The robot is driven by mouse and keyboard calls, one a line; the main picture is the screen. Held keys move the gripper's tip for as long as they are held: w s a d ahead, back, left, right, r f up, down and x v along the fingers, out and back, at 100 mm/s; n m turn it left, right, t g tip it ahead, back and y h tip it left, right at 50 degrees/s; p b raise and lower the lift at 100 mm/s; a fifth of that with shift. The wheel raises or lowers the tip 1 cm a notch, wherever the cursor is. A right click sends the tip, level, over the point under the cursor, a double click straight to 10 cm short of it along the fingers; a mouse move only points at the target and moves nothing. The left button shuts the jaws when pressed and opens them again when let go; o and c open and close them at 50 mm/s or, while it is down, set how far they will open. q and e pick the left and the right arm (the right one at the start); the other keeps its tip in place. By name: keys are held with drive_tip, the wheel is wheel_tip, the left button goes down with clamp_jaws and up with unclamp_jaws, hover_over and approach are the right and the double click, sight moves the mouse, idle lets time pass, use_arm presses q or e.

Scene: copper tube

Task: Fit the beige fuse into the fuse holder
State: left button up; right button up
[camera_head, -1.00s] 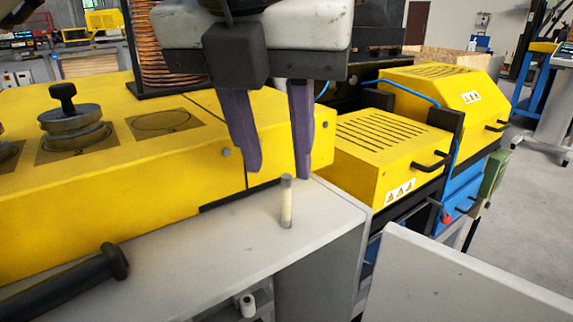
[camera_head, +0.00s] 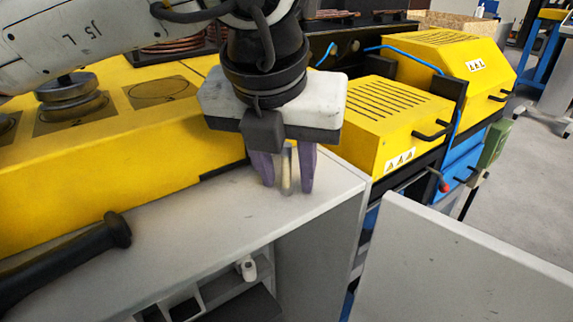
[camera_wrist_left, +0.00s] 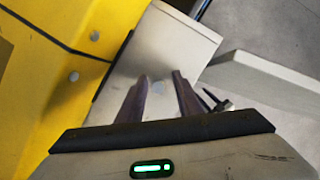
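The beige fuse (camera_head: 287,172) stands upright on the light grey cabinet top (camera_head: 225,205), near its right end. My left gripper (camera_head: 288,187) points down over it, with one purple finger on each side and a visible gap to each finger. It is open. In the left wrist view the fuse (camera_wrist_left: 158,87) is seen from above, between the tips of the spread fingers (camera_wrist_left: 156,85). I cannot make out a fuse holder for certain. My right gripper is out of view.
A yellow machine (camera_head: 110,190) stands behind the cabinet top. Yellow boxes (camera_head: 390,125) are to the right. A black handle (camera_head: 70,262) lies at lower left. A small white cylindrical item (camera_head: 247,268) is in the shelves below. A grey panel (camera_head: 460,265) stands at lower right.

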use_arm(q)
clamp_jaws()
drive_tip(key=shift+r, duration=0.15)
